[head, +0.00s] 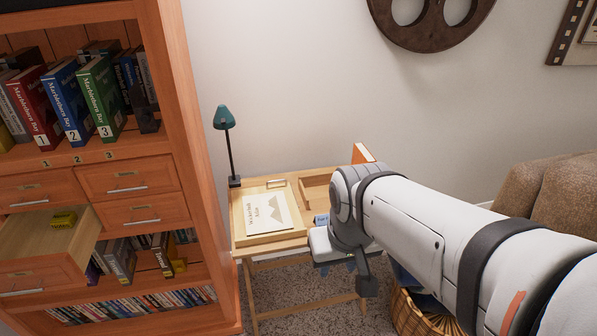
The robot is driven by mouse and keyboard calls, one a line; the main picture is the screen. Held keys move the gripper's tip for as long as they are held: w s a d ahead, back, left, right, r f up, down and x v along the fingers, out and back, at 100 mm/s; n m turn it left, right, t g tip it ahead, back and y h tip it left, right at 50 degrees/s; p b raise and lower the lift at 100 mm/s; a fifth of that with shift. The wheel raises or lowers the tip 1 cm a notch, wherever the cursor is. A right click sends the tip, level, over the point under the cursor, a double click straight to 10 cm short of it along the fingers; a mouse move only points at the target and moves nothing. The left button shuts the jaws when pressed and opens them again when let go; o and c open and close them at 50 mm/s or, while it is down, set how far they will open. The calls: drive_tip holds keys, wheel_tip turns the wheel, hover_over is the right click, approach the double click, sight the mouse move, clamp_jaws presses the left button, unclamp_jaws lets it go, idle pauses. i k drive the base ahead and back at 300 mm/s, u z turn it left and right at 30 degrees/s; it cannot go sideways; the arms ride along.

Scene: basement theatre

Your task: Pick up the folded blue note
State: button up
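My gripper (338,266) is at the desk's front right edge, in front of and below the blue item. It points down and away from the camera. Its fingers are mostly hidden by my wrist, so I cannot tell whether they are open or hold anything.
A booklet (267,213) lies on the desk's left side, near a green lamp (224,120). A bookcase (190,130) with an open drawer (45,240) stands left. A wicker basket (408,318) sits below my arm. A brown armchair (550,195) stands right.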

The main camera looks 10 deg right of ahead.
sight(322, 219)
drive_tip(key=u, duration=0.05)
drive_tip(key=i, duration=1)
drive_tip(key=z, duration=0.05)
